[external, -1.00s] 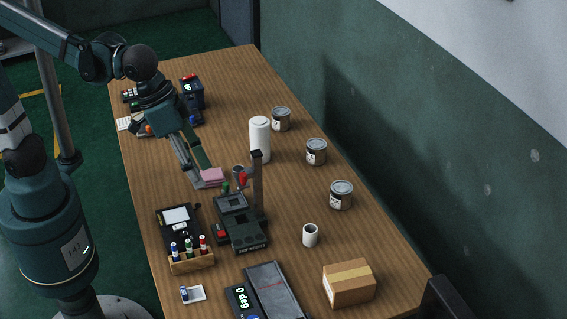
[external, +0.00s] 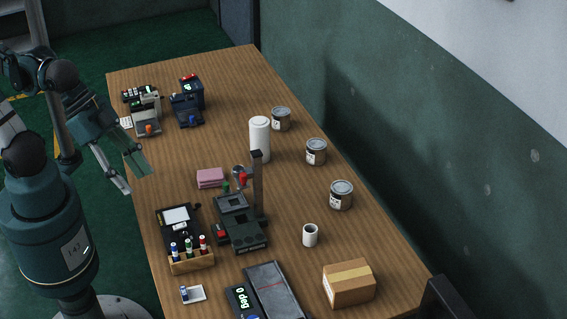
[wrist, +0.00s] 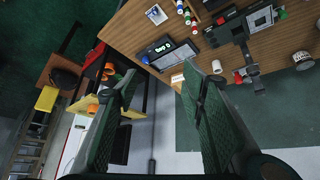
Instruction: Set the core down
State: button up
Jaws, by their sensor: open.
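My gripper (external: 138,180) is open and empty, off the table's left edge in the external view. In the wrist view its two fingers (wrist: 160,75) stand wide apart with nothing between them but floor and the table edge behind. I cannot tell for sure which thing is the core. A small white hollow cylinder (external: 310,235) stands upright on the table at the front right. A taller white roll (external: 259,140) stands upright near the middle. Both are well away from my gripper.
A pink block (external: 210,178) lies beside a black device with a post (external: 258,185). Three cans line the right side, one here (external: 316,152). A cardboard box (external: 349,285), a vial rack (external: 191,262) and a display device (external: 242,301) are at the front. The table's left-middle is clear.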

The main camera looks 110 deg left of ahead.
jog(key=shift+s+d+f+m, duration=0.2)
jog(key=shift+s+d+f, duration=0.05)
jog(key=shift+s, duration=0.25)
jog(key=shift+s+d+f+m, duration=0.2)
jog(key=shift+s, duration=0.3)
